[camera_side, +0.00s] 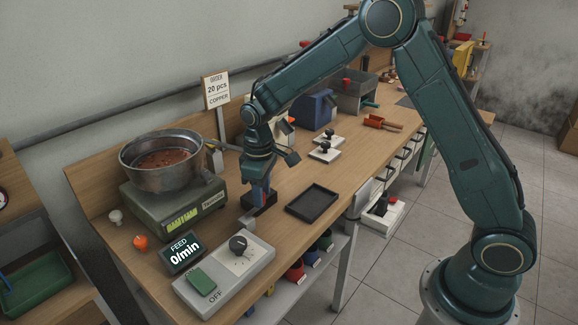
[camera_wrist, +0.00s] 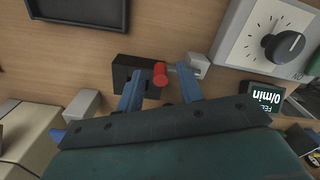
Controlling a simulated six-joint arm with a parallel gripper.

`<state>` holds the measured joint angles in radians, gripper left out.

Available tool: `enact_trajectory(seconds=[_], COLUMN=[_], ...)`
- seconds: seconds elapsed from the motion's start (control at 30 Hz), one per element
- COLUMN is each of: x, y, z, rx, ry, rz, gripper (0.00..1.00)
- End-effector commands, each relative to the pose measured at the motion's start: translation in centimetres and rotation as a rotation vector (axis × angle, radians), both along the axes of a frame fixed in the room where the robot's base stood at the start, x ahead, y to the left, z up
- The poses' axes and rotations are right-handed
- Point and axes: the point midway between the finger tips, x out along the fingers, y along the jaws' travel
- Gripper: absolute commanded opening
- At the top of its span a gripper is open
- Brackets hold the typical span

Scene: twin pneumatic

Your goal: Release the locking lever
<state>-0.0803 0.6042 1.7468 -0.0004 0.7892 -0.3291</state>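In the wrist view, a red cylindrical knob (camera_wrist: 160,74), apparently the lever's end, stands at a black block (camera_wrist: 122,75) on the bench. A short metal rod runs from beside it to a small grey block (camera_wrist: 198,66). My gripper (camera_wrist: 160,68) has its two blue fingers apart on either side of the red knob. Gaps show between the knob and both fingers. In the side view, my gripper (camera_side: 259,197) points down over the black block (camera_side: 270,199); the grey block (camera_side: 249,223) shows in front, and the red knob is mostly hidden.
A grey control box (camera_side: 226,272) with a dial and green button stands near, beside a display (camera_side: 181,252) reading 0/min. A scale (camera_side: 172,208) bears a metal bowl (camera_side: 160,178) of copper-coloured pieces. An empty black tray (camera_side: 312,202) lies to the right.

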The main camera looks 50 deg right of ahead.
Motion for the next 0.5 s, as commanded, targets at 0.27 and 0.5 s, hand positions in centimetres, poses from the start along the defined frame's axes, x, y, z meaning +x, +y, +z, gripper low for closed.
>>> enact_trajectory(seconds=[0.27,0.5], x=[0.0,0.0], y=[0.0,0.0], z=[0.2,1.9], rx=[0.000,0.000], ry=[0.001,-0.002], rz=[-0.001,-0.001], gripper=[0.37,0.37])
